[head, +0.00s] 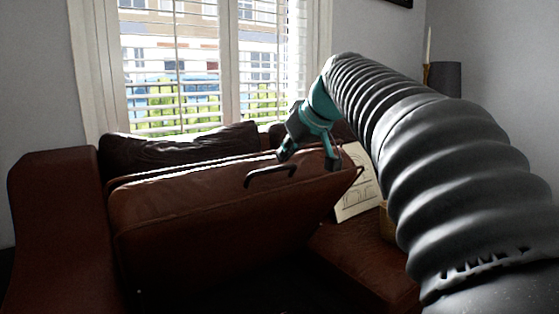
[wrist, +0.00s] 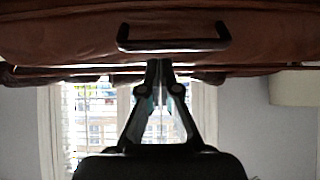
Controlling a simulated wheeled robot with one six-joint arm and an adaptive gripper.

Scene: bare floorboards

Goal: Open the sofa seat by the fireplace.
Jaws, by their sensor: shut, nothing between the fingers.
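The brown leather sofa seat (head: 190,205) is tilted up, with a dark gap under it in the head view. A dark bar handle (head: 268,174) is on the seat; the wrist view shows the seat (wrist: 75,32) and handle (wrist: 172,44) along the top. My gripper (head: 310,140) is at the upper right edge of the raised seat, right of the handle. In the wrist view, my gripper (wrist: 160,66) has its fingertips together and empty, near the seat's edge, apart from the handle. I cannot tell whether it touches the seat. No fireplace is recognisable.
The sofa's left arm (head: 55,230) stands beside the seat, with a dark cushion (head: 180,150) behind. A window with shutters (head: 180,70) is at the back. A printed panel (head: 357,185) and a lamp (head: 443,80) are to the right, partly behind my arm.

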